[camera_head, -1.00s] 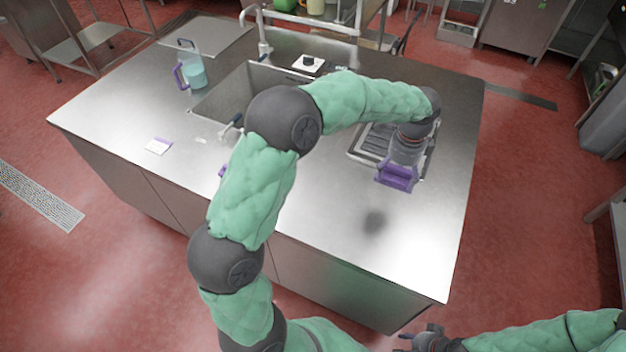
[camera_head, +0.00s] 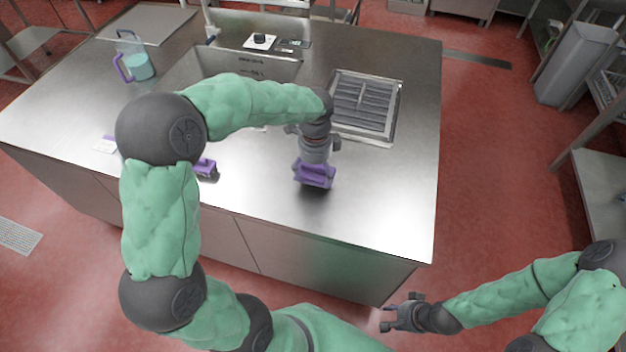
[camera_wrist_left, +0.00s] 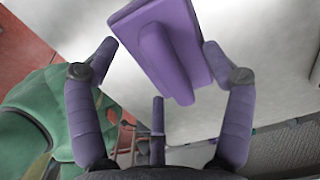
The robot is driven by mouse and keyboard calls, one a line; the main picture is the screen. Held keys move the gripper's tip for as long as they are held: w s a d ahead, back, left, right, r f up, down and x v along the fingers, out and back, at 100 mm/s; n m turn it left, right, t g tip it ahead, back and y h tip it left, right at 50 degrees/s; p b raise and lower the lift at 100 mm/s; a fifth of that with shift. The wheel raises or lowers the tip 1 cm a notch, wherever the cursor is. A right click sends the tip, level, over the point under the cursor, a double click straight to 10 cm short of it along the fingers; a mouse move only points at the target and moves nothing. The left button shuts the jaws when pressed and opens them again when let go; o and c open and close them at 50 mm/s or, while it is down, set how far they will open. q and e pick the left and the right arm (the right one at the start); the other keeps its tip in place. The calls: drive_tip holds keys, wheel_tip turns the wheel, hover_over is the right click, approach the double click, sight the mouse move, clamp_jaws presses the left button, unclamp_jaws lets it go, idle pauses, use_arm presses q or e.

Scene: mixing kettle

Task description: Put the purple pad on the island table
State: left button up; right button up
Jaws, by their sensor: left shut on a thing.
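A purple pad (camera_head: 316,179) hangs from my left gripper (camera_head: 315,162) over the front part of the island table (camera_head: 380,205). The steel tabletop lies below the pad; I cannot tell whether the two touch. My right gripper (camera_head: 400,311) looks open and empty, low in front of the table's right front corner.
Another purple object (camera_head: 205,168) lies near the front edge, partly behind my left arm. A slatted metal drainer (camera_head: 365,105) and a sink (camera_head: 240,65) are set in the table. A purple-handled jug (camera_head: 138,62) stands at the back left. Bare steel lies right of the pad.

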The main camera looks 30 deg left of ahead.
sight(313, 175)
use_arm(q)
drive_tip(key=shift+s+a+f+b, duration=0.1)
drive_tip(key=shift+f+b, duration=0.25)
drive_tip(key=shift+f, duration=0.55)
drive_tip(key=shift+s+a+f+b, duration=0.1)
drive_tip(key=shift+f+b, duration=0.2)
drive_tip(key=shift+f, duration=0.6)
drive_tip(key=shift+f, duration=0.2)
drive_tip(key=o, duration=0.9)
drive_tip(key=shift+r, duration=0.1)
wheel_tip(313, 175, up, 12)
drive_tip(key=p, duration=0.4)
drive_tip(key=shift+r, duration=0.1)
